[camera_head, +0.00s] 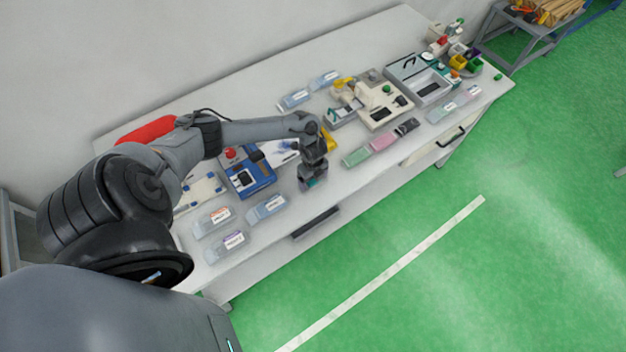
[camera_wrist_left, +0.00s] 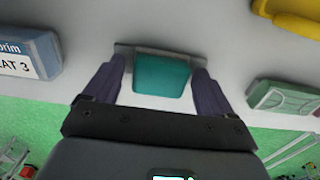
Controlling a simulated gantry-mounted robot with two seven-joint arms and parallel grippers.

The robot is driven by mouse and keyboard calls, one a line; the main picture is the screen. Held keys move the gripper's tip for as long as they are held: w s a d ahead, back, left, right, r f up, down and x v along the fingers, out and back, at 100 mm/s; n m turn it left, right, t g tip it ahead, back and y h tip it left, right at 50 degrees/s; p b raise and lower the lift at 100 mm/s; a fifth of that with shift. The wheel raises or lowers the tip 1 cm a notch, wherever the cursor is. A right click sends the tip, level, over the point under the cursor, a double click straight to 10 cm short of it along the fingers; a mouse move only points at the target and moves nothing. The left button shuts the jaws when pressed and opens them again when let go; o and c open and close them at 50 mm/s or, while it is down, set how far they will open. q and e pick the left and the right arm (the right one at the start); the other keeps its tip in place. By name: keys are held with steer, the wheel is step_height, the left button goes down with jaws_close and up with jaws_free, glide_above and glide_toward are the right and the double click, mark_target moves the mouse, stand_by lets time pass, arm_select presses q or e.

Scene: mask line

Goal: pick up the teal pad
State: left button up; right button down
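The teal pad (camera_wrist_left: 160,75) lies between the two spread fingers of my left gripper (camera_wrist_left: 158,88) in the left wrist view. A narrow strip of white surface shows between the pad and the left finger; the right finger is very close to the pad's edge, and I cannot tell if it touches. A grey strip (camera_wrist_left: 158,50) runs along the pad's far edge. In the head view my left gripper (camera_head: 313,184) points down at the table's front edge, with a bit of teal showing at its tips. My right gripper is not in view.
The white table (camera_head: 345,186) holds a green packet (camera_head: 357,157), a pink packet (camera_head: 382,141), and a blue device (camera_head: 248,176). Several labelled clear bins stand near the front left, one (camera_head: 266,207) close to my gripper. A yellow object (camera_head: 328,140) lies behind it.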

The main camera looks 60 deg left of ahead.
arm_select(q)
steer(key=c, duration=0.9)
steer(key=shift+r, duration=0.15)
steer(key=shift+r, duration=0.65)
step_height(320, 180, up, 3)
steer(key=shift+f, duration=0.15)
steer(key=s+d+r, duration=0.1)
steer(key=d+r, duration=0.1)
steer(key=d, duration=0.1)
steer(key=s+d+r+p, duration=0.1)
steer(key=d+r, duration=0.1)
steer(key=d, duration=0.2)
steer(key=s+d+r, duration=0.2)
steer(key=d, duration=0.2)
steer(key=shift+s+r+p, duration=0.1)
steer(key=shift+r+p, duration=0.25)
